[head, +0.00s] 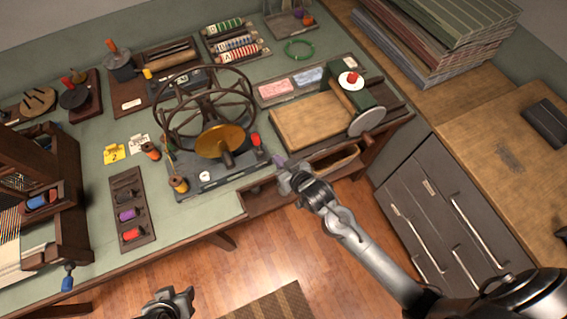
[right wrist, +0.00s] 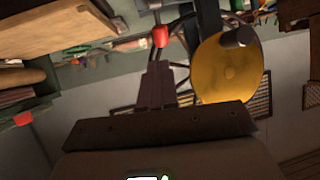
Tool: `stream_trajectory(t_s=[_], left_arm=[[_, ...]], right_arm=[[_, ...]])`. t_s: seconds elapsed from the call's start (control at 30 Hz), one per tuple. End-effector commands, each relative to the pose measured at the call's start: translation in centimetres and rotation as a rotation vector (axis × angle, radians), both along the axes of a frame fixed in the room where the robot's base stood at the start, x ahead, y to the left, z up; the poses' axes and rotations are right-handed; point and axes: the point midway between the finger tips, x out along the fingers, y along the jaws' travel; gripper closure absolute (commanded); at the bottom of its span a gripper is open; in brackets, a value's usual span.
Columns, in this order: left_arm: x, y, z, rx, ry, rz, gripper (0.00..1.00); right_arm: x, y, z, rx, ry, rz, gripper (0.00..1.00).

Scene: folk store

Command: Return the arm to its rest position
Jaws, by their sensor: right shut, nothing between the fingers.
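My right gripper (head: 279,160) is at the front edge of the workbench, just in front of the winding wheel's base. Its arm reaches up from the lower right. In the right wrist view its fingers (right wrist: 155,85) are together with nothing between them, and a red knob (right wrist: 160,37) and a brass disc (right wrist: 228,68) lie beyond them. My left gripper (head: 168,303) shows only in part at the bottom edge of the head view, over the floor. Its fingers are too unclear to judge.
The spoked wheel (head: 204,108) with its brass disc (head: 220,141) stands on the workbench (head: 85,190). A green-ended roller press (head: 368,100) stands to its right. A grey drawer cabinet (head: 425,215) is at the right. Wooden floor (head: 265,245) lies open between the arms.

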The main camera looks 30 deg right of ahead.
Motion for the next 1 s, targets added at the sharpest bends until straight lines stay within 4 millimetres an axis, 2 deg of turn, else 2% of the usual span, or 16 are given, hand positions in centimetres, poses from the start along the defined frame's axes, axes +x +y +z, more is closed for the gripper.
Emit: stream_trajectory(t_s=[0.2,0.47,0.67,0.77,0.87,1.0], left_arm=[[0.0,-0.1,0.0,-0.004,0.000,0.003,0.57],[0.0,-0.3,0.1,-0.014,-0.001,0.009,0.57],[0.0,-0.3,0.1,-0.014,-0.001,0.009,0.57],[0.1,-0.3,0.1,-0.013,-0.002,0.009,0.57],[0.1,-0.2,0.1,-0.010,-0.003,0.007,0.57],[0.0,-0.1,0.1,-0.005,-0.002,0.003,0.57]], right_arm=[[-1.6,-0.3,0.7,-0.001,0.001,0.001,1.00],[-1.9,-0.3,0.9,-0.001,0.001,0.001,1.00],[-2.8,-0.3,-0.1,-0.001,0.022,-0.001,1.00],[-4.7,-0.7,-1.5,0.002,0.058,-0.007,1.00],[-7.5,-1.5,-1.2,0.007,0.096,-0.022,1.00],[-12.5,-3.0,-0.2,-0.037,0.278,-0.021,1.00]])
